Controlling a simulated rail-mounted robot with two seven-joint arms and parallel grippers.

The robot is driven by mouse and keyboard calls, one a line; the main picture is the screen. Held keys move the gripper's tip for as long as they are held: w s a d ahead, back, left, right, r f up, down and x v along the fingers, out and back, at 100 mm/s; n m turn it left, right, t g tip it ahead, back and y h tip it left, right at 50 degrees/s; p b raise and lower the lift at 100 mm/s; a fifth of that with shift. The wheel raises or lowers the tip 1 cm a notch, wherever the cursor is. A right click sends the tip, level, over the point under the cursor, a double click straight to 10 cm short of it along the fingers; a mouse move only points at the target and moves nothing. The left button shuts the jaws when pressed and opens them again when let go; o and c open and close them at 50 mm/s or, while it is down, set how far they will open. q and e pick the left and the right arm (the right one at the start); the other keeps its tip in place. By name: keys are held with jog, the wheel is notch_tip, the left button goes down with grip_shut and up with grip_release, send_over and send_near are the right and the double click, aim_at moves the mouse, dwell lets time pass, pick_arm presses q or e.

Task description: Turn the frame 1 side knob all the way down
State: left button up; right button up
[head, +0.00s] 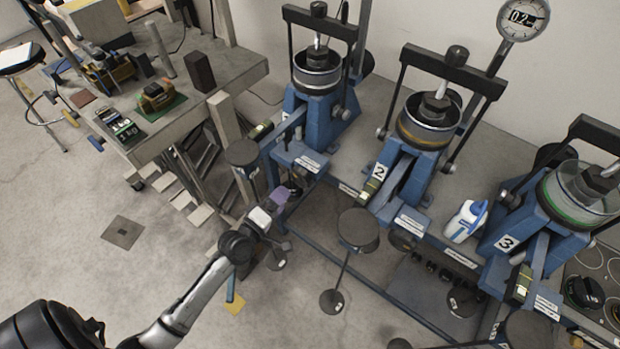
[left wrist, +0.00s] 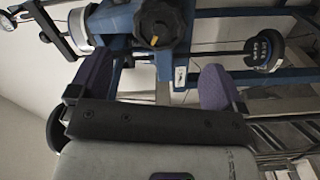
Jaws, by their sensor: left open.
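Frame 1 is the blue lever frame (head: 318,108) at the back left of the row, with a press pot under a dark crossbar. My left gripper (head: 272,192) is at the lower front end of this frame, open, with purple fingers. In the left wrist view the two fingers (left wrist: 158,85) stand apart with nothing gripped between them. In the head view I cannot make out this knob clearly near the gripper. My right gripper is not in view.
Frame 2 (head: 407,150) and frame 3 (head: 545,220) stand to the right. A dark round stool-like pad (head: 358,228) is close to my left arm's right. A workbench (head: 190,100) is at upper left. A white and blue bottle (head: 465,222) stands between frames. Left floor is mostly clear.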

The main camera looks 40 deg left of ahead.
aim_at(299, 180)
pick_arm(q)
jog(key=w+b, duration=0.2)
jog(key=w, duration=0.7)
jog(key=shift+a+f+b, duration=0.1)
jog(key=shift+b, duration=0.2)
jog(key=shift+w, duration=0.3)
jog(key=shift+c, duration=0.9)
jog(key=shift+s, duration=0.15)
jog(key=c, duration=1)
jog(key=shift+f+n+b, duration=0.15)
jog(key=shift+n+b, duration=0.4)
jog(key=shift+n, duration=0.25)
jog(key=shift+r+n+p, duration=0.25)
jog(key=shift+n+p, duration=0.05)
jog(key=shift+n, duration=0.5)
jog(key=o, duration=0.8)
jog(key=shift+f+n, duration=0.15)
jog(key=shift+n, duration=0.15)
jog(key=o, duration=0.3)
jog(key=shift+w, duration=0.35)
jog(key=shift+o, duration=0.4)
jog(key=shift+s, duration=0.1)
jog(key=shift+s, duration=0.1)
